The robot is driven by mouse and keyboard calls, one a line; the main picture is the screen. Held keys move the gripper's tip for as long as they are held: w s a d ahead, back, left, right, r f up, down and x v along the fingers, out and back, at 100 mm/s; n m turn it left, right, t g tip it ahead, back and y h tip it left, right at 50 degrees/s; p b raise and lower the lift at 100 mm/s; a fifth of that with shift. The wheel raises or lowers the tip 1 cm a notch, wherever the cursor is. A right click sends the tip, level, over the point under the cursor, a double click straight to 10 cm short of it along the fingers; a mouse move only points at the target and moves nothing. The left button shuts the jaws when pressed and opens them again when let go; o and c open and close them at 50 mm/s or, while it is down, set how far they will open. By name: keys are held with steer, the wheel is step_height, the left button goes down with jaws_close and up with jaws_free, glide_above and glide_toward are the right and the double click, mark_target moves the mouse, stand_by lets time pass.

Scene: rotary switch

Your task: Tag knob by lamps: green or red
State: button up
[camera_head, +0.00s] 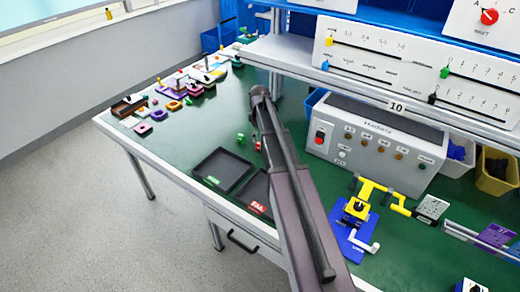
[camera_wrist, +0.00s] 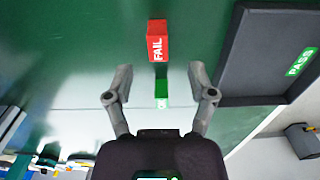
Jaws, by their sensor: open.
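In the wrist view my gripper (camera_wrist: 159,82) is open, its two fingers spread on either side of a small green tag block (camera_wrist: 161,89). I cannot tell whether either finger touches it. A red tag block marked FAIL (camera_wrist: 157,44) stands just beyond the fingertips. In the head view a green block (camera_head: 240,138) shows left of my arm; my arm hides most of the area beside it. A grey control box (camera_head: 375,140) has a red switch (camera_head: 320,134) and a row of small round fittings (camera_head: 381,145). I cannot tell which are lamps or whether any is lit.
A black tray with a green label (camera_head: 222,170) and another with a red label (camera_head: 255,190) lie near the front edge. The PASS tray (camera_wrist: 270,50) is right of my gripper. A blue-yellow fixture (camera_head: 357,208) stands before the box. Small parts crowd the far left.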

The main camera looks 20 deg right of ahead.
steer(key=shift+f, duration=0.1)
steer(key=shift+w+d+f+b, duration=0.1)
steer(key=shift+f+b, duration=2.4)
steer(key=shift+b, duration=0.1)
steer(key=c, duration=0.9)
